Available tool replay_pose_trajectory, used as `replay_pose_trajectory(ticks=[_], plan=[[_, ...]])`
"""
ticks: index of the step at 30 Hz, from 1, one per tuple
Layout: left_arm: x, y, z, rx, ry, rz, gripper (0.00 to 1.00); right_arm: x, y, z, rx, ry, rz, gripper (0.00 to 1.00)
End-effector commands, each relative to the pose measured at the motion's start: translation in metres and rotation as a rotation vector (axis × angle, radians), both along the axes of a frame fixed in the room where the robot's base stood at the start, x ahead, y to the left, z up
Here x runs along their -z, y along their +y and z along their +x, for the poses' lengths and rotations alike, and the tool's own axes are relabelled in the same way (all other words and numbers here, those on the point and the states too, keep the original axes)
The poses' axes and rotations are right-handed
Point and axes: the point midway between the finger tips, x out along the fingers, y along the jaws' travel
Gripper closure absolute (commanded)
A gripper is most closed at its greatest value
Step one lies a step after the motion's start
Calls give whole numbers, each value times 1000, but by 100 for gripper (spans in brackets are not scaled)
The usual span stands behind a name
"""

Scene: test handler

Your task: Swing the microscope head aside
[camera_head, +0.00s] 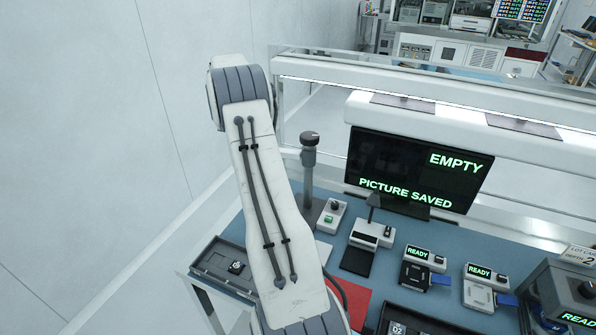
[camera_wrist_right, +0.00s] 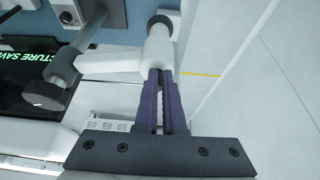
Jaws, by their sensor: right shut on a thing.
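In the right wrist view, my right gripper (camera_wrist_right: 160,76) has its two purple fingers closed on a white part of the microscope head (camera_wrist_right: 157,48). This white part has a dark round end and a white bar running left toward a dark grey post (camera_wrist_right: 62,72) with a round black knob. In the head view, the grey microscope post (camera_head: 308,178) stands at the bench's back left with a dark knob on top. The microscope head and my right gripper are hidden there behind my large white arm link. My left gripper is not in view.
A screen (camera_head: 418,168) reads EMPTY and PICTURE SAVED. Several small devices stand on the blue bench, two with displays (camera_head: 418,252) reading READY. A black tray (camera_head: 222,262) lies at the left edge, and a red sheet (camera_head: 350,298) shows beside my arm.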

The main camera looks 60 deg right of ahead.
Motion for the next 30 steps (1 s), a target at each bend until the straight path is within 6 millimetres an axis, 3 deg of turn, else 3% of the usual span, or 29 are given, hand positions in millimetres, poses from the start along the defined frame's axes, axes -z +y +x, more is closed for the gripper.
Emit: replay_pose_trajectory(ticks=[12,20,30], plan=[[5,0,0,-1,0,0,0,-2,-2,1,-4,-11,-16,100],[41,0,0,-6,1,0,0,8,30,-7,4,-7,-8,100],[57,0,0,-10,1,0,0,-64,61,-10,10,-6,-6,100]])
